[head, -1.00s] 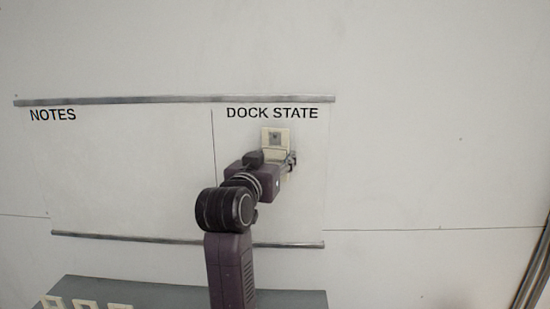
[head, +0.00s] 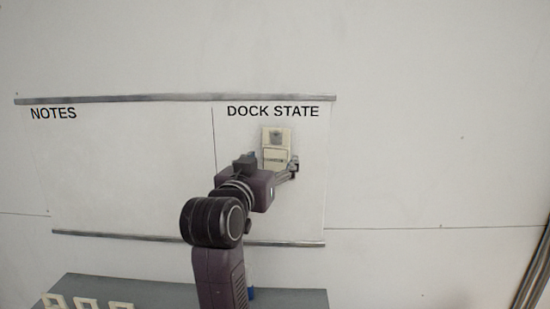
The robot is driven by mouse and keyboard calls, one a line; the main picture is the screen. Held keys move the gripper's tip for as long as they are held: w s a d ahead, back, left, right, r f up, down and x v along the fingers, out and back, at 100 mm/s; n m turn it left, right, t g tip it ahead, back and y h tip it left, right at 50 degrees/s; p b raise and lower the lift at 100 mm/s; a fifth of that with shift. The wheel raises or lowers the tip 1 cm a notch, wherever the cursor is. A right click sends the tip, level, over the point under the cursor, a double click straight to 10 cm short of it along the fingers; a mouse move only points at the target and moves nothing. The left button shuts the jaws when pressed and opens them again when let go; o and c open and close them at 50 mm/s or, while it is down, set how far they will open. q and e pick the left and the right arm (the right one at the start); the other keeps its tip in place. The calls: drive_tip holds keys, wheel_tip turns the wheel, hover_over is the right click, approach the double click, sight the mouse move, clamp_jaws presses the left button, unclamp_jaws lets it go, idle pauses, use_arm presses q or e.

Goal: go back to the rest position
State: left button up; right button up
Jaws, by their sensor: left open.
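My left gripper (head: 284,174) is in front of the right part of a white wall board, under the words DOCK STATE. It is open. One of its fingers shows at the right; the other is hidden behind the gripper body. A cream card (head: 277,137) with a grey mark is on the board just above the gripper. The gripper partly overlaps the card's lower end, and I cannot tell whether they touch. My right gripper is not in view.
The white board (head: 120,180) has a NOTES area at left and grey rails along its top and bottom. A small blue thing shows beside my arm. The wall at right is clear.

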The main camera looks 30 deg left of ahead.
use_arm(q)
drive_tip(key=s+d+f+m+g+h, duration=0.1)
drive_tip(key=s+d+f+g, duration=0.15)
drive_tip(key=f, duration=0.85)
drive_tip(key=s+d+f+m+g+h, duration=0.2)
drive_tip(key=s+d+f, duration=0.2)
drive_tip(key=f, duration=0.6)
drive_tip(key=s+d+f+m+g+h, duration=0.1)
drive_tip(key=s+d+f+g, duration=0.25)
drive_tip(key=f, duration=0.75)
drive_tip(key=s+d+f+m+g+h, duration=0.1)
drive_tip(key=s+d+f+g, duration=0.25)
drive_tip(key=s+f, duration=0.65)
drive_tip(key=s+d+f+g, duration=0.2)
drive_tip(key=s+d+f, duration=0.2)
drive_tip(key=s+f, duration=0.6)
drive_tip(key=s+f+g+b, duration=0.1)
drive_tip(key=s+f+b, duration=0.1)
drive_tip(key=f, duration=1.2)
drive_tip(key=s+f+g+b, duration=0.1)
drive_tip(key=s+f+b, duration=0.1)
drive_tip(key=f, duration=1.3)
drive_tip(key=s+a+f+b, duration=0.2)
drive_tip(key=s+a+f, duration=0.1)
drive_tip(key=s+f, duration=1.3)
wheel_tip(320, 180, down, 2)
drive_tip(key=shift+s+a+m+g+b, duration=0.15)
drive_tip(key=shift+s+m+g+b, duration=0.15)
drive_tip(key=shift+m+g, duration=0.1)
